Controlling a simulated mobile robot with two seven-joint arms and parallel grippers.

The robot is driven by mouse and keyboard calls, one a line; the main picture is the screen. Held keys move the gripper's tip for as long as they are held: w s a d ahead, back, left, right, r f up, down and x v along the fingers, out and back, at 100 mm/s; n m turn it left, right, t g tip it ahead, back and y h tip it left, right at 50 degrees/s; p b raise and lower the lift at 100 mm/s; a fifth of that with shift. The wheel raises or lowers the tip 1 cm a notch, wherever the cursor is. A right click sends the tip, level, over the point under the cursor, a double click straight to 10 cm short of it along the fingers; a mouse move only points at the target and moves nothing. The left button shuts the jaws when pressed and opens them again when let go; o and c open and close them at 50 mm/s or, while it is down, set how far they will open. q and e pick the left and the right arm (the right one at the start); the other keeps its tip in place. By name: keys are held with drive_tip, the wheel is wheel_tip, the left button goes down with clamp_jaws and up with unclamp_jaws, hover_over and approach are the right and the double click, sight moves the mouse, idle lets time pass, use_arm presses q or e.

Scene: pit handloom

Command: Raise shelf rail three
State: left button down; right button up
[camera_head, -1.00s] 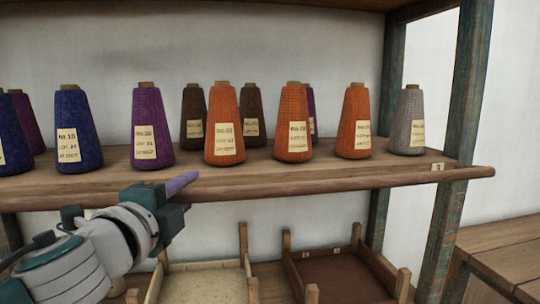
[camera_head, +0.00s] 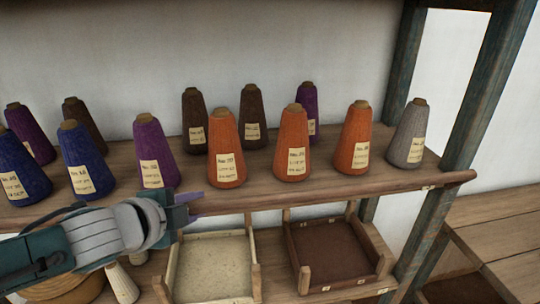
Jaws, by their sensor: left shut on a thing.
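The shelf rail (camera_head: 350,193) is a long rounded brown wooden bar along the front edge of the upper shelf. A small pale tag, marked 3 in the earlier view, sits near its right end. My left gripper (camera_head: 187,203) comes in from the left and is shut at the rail, left of the middle. Its purple fingertips lie against the rail's front, and the gripper body hides part of the rail there. The hold itself is hard to see. My right gripper is not in view.
Several yarn cones, including an orange cone (camera_head: 226,150) and a grey cone (camera_head: 407,135), stand upright on the shelf close behind the rail. Below are a cream-bottomed tray (camera_head: 252,270) and a brown tray (camera_head: 293,258). A teal post (camera_head: 478,110) stands at right.

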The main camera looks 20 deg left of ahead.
use_arm(q)
drive_tip(key=shift+w+a, duration=0.4)
drive_tip(key=shift+w, duration=0.1)
drive_tip(key=shift+s+f, duration=0.15)
drive_tip(key=shift+f, duration=0.05)
idle(0.8)
drive_tip(key=c, duration=1)
unclamp_jaws()
drive_tip(key=shift+d, duration=0.1)
drive_tip(key=shift+c, duration=0.2)
drive_tip(key=shift+o, duration=1.8)
drive_tip(key=shift+r, duration=0.2)
